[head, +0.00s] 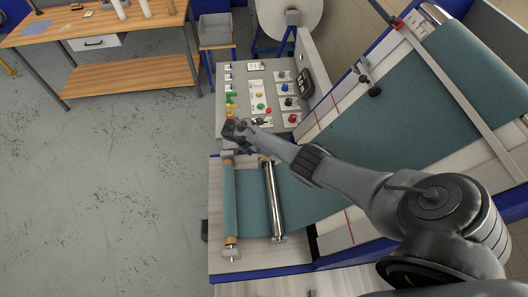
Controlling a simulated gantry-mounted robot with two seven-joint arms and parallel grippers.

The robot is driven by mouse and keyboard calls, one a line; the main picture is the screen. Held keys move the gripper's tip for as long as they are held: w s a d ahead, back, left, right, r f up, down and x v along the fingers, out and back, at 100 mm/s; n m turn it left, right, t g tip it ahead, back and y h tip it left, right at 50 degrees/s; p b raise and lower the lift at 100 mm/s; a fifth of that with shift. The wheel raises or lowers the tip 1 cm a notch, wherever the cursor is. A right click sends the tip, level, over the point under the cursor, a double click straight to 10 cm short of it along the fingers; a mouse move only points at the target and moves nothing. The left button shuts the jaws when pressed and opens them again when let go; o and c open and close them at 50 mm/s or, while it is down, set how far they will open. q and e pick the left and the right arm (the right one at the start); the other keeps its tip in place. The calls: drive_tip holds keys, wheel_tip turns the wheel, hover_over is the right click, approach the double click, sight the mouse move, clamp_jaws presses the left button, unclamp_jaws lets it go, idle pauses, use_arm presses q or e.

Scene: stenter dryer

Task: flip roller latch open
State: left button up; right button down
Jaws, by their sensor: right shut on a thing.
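My right gripper (234,131) is at the far end of the wooden fabric roller (229,206), by the near edge of the control panel. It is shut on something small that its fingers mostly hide. From its place at the roller's end, this looks like the roller latch, but its shape and angle cannot be made out. Teal fabric (302,208) runs from the roller under a shiny metal roller (273,200). My left gripper is not in view.
The control panel (243,74) has several coloured buttons and knobs close beyond my right gripper. A sloping frame with teal fabric (415,115) rises on the right. A wooden workbench (130,75) stands at the back left. The floor (110,190) at left is clear.

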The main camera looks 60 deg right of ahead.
drive_tip(key=c, duration=1)
unclamp_jaws()
drive_tip(key=v, duration=1)
drive_tip(key=shift+w+a+r, duration=0.1)
drive_tip(key=shift+w+r, duration=0.05)
drive_tip(key=shift+r, duration=0.2)
